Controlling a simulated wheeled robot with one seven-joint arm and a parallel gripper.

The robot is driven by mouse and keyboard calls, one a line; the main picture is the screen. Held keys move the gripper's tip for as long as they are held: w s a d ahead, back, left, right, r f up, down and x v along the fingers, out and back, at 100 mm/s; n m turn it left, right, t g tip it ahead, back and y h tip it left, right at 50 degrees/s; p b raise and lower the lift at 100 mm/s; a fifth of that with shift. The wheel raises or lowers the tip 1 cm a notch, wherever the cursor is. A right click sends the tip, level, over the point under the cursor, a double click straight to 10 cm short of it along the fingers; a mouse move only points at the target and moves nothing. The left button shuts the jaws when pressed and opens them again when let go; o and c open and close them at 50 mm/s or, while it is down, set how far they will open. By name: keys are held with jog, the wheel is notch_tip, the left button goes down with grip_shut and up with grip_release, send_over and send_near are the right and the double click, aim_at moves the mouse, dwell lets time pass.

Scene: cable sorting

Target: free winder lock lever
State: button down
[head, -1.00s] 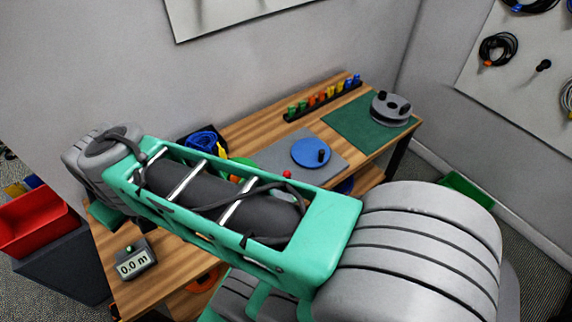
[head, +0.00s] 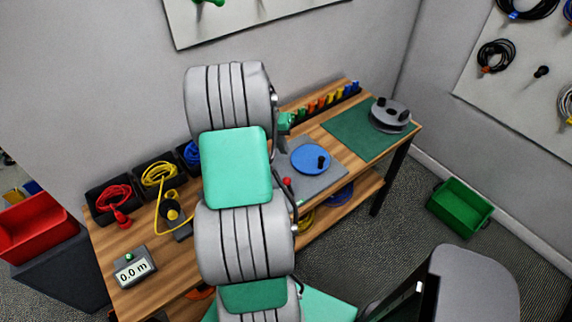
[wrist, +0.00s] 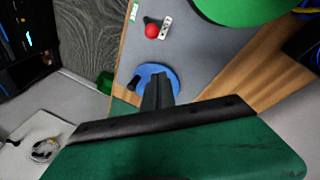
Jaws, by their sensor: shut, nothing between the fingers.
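The winder's red-knobbed lever (head: 287,182) stands on a grey plate (head: 332,167), near the blue disc (head: 310,158) with its black crank knob. In the wrist view the red knob (wrist: 151,30) sits beside a small pale bracket, above the blue disc (wrist: 158,76). My gripper (wrist: 158,82) shows there with its dark fingers together and empty. The fingers overlap the blue disc in the picture and appear apart from the red knob. Whether they touch the disc I cannot tell. In the head view my arm hides most of my gripper and the left part of the plate.
A large green disc (wrist: 245,8) is at the wrist view's top right. Black bins with red (head: 113,194) and yellow (head: 158,174) cables line the bench's back left. A length display (head: 134,268) reads 0.0 m.

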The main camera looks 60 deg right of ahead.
aim_at(289, 188)
jog(key=p+x, duration=0.2)
jog(key=x, duration=0.7)
jog(key=shift+s+a+f, duration=0.1)
jog(key=shift+f, duration=0.15)
jog(key=a+p, duration=0.1)
jog(key=a+r+p, duration=0.1)
jog(key=a, duration=0.1)
jog(key=shift+s+a, duration=0.15)
jog(key=shift+a, duration=0.15)
jog(key=shift+f, duration=0.15)
jog(key=shift+a, duration=0.1)
